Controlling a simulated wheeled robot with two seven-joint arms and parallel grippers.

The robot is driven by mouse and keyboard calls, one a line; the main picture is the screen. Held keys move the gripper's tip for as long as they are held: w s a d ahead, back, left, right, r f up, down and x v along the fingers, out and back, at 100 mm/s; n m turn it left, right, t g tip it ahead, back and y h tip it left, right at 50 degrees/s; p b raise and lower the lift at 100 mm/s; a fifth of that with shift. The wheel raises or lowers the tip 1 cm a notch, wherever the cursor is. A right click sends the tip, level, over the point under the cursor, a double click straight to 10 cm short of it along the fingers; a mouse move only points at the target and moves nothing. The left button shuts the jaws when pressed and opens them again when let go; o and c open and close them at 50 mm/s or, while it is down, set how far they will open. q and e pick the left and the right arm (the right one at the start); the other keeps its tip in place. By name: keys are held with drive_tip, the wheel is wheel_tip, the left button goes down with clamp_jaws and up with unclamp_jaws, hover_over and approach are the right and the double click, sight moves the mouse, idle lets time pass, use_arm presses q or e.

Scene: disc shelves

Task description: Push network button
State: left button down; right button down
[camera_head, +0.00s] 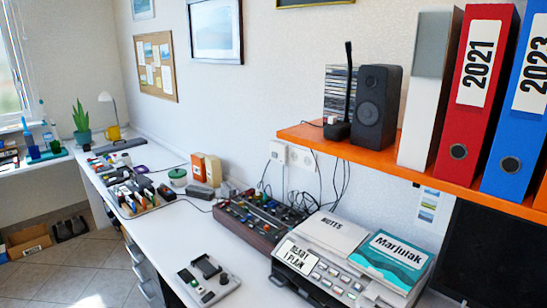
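No button marked as network can be made out at this size. A small black device with an upright antenna (347,90) stands on the orange shelf (385,158), with a small white item at its base; I cannot tell whether it carries a button. On the white desk (165,230) lies a grey panel with dark blocks and a knob (208,280). A brown box with many knobs and coloured parts (262,217) stands behind it. Neither of my grippers is in view.
A black speaker (376,103) and white, red (476,90) and blue binders stand on the shelf. A grey printer-like machine (325,280) bears a notes pad and a teal book (392,258). Cables hang below the shelf. The desk's front left is clear.

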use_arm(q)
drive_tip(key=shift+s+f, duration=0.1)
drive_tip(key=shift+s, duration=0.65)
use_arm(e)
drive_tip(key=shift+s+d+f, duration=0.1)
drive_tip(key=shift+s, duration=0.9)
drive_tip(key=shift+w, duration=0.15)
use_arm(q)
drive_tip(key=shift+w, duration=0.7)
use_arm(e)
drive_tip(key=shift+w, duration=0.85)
